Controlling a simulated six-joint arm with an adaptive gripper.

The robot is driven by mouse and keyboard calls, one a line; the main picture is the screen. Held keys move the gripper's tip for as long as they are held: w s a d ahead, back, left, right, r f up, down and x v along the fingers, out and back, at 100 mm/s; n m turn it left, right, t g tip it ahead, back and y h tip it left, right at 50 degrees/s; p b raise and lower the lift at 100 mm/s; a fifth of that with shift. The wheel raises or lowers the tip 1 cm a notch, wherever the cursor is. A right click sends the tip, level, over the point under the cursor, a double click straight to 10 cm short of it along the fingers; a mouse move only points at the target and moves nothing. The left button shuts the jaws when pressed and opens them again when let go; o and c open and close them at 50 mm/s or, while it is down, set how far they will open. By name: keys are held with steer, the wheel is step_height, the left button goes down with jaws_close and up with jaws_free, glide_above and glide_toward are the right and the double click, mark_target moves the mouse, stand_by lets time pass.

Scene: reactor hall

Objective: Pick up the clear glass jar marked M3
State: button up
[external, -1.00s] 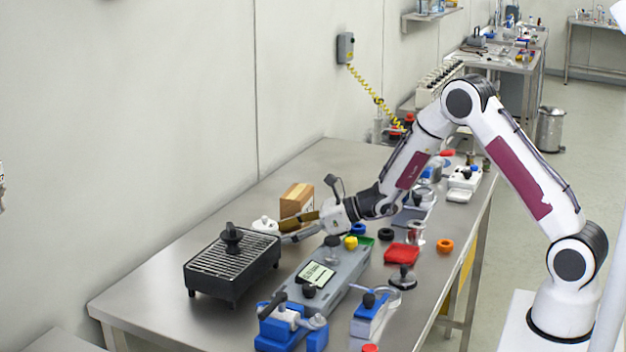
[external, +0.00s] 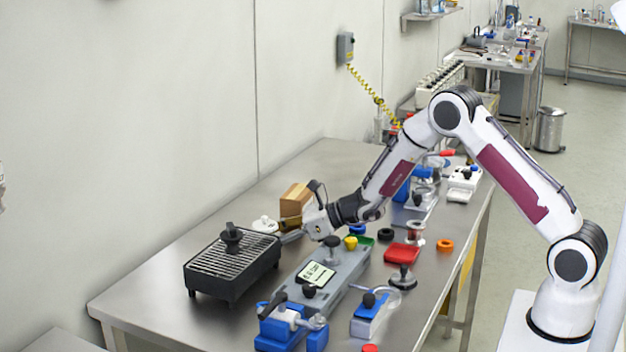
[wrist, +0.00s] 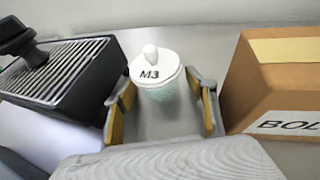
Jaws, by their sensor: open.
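The jar marked M3 (wrist: 157,78) has a white lid with a knob and a pale, clear-looking body. In the wrist view it stands upright between the two fingers of my gripper (wrist: 164,110), close to their tips. My gripper is open, with a finger on each side of the jar; I cannot tell whether either finger touches it. In the external view the jar's white lid (external: 264,224) shows between the black grill and the box, and my gripper (external: 290,237) reaches toward it from the right. The jar's lower body is hidden there.
A black grill-topped box (wrist: 70,75) stands close on the jar's left. A cardboard box (wrist: 280,85) marked "BOL" stands close on its right. A grey device with a display (external: 318,275) and blue fixtures lie nearer the front. The table's left front (external: 140,295) is clear.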

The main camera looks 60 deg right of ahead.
steer(key=shift+w+a+f, duration=0.2)
steer(key=shift+w, duration=0.25)
steer(key=c, duration=1.3)
